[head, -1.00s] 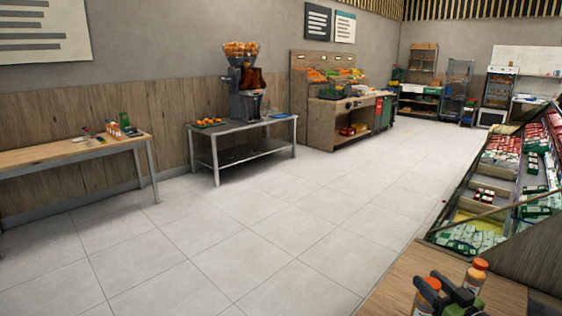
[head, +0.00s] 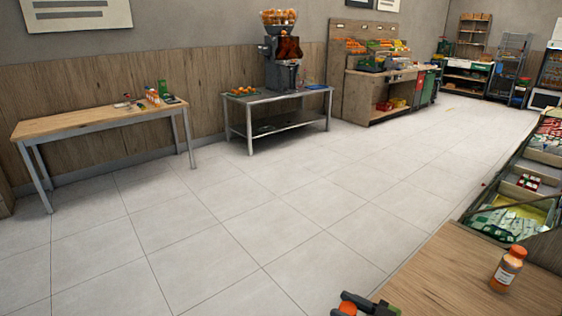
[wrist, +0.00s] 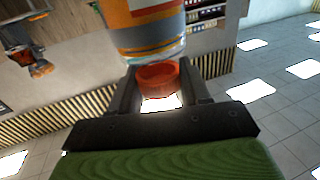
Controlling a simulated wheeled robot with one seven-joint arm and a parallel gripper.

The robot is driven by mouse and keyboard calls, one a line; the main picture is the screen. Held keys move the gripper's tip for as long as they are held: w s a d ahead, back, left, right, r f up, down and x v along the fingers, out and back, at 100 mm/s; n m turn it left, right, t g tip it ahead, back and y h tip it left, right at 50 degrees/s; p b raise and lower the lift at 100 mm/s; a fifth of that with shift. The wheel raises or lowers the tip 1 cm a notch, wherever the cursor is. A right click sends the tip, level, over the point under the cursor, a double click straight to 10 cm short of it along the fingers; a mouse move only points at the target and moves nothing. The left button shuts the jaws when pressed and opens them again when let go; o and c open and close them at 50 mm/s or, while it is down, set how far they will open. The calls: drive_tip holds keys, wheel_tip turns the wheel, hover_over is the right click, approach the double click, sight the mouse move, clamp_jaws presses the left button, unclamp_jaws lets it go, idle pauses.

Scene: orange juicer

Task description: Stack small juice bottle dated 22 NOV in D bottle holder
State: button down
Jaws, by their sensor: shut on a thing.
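My gripper (head: 368,304) is at the bottom edge of the head view, beside the wooden counter's left edge. It is shut on a small juice bottle with an orange cap (head: 347,308). Most of that bottle is cut off in the head view. In the wrist view the fingers (wrist: 160,95) close around the neck and cap, and the orange-labelled body (wrist: 146,28) shows. A second orange-capped bottle (head: 507,270) stands upright on the counter. No date is legible. I cannot make out a bottle holder marked D.
The wooden counter (head: 450,285) is at the lower right, next to a produce display (head: 510,215). A wood-topped table (head: 80,120) with small bottles (head: 153,97) stands at the left wall. A juicer (head: 282,72) stands on a metal table (head: 270,100). The tiled floor between is clear.

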wheel_tip(320, 180, up, 7)
drive_tip(key=p, duration=1.2)
drive_tip(key=shift+w+r, duration=0.1)
drive_tip(key=shift+r, duration=0.05)
drive_tip(key=shift+f, duration=0.2)
drive_tip(key=shift+d, duration=0.1)
